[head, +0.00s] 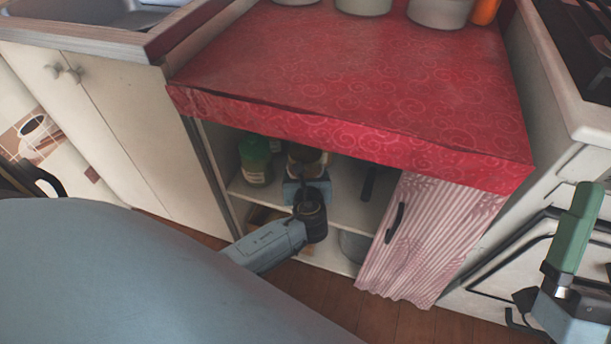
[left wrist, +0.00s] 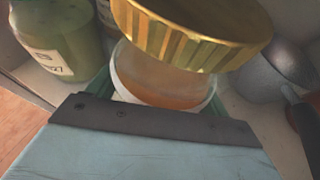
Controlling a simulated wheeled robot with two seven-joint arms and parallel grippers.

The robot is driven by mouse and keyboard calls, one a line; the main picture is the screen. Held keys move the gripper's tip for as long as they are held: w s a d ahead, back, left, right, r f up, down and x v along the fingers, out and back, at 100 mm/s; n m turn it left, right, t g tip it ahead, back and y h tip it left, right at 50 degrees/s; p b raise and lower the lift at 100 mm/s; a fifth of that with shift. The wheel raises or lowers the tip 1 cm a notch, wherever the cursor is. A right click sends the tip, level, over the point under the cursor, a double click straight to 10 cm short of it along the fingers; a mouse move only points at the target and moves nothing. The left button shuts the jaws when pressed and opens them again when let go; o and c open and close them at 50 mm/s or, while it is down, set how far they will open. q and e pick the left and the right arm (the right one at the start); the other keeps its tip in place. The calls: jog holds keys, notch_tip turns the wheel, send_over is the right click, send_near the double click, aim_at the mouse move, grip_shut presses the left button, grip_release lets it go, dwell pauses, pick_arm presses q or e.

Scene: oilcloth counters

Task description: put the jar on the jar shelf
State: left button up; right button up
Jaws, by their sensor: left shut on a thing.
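The jar (left wrist: 165,85) has a ribbed gold lid and orange-brown contents. It also shows in the head view (head: 306,164), inside the open cupboard under the red counter. My left gripper (head: 306,187) is shut on the jar and reaches in from the front. The shelf (head: 345,214) is a pale board inside the cupboard, below the jar. The gripper hides the jar's base, so I cannot tell whether it touches the board. My right gripper (head: 580,225) has green fingers and is at the right, outside the cupboard; its opening is unclear.
A green jar (head: 256,160) stands left of the held jar; it shows in the left wrist view (left wrist: 57,35) too. A grey pan (left wrist: 262,72) is on the right. A pink striped curtain (head: 430,240) covers the cupboard's right side. The red counter edge (head: 350,140) overhangs the opening.

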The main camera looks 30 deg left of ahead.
pick_arm(q)
jog(key=shift+w+r, duration=0.1)
jog(key=shift+r, duration=0.05)
jog(key=o, duration=1.6)
jog(key=shift+f, duration=0.2)
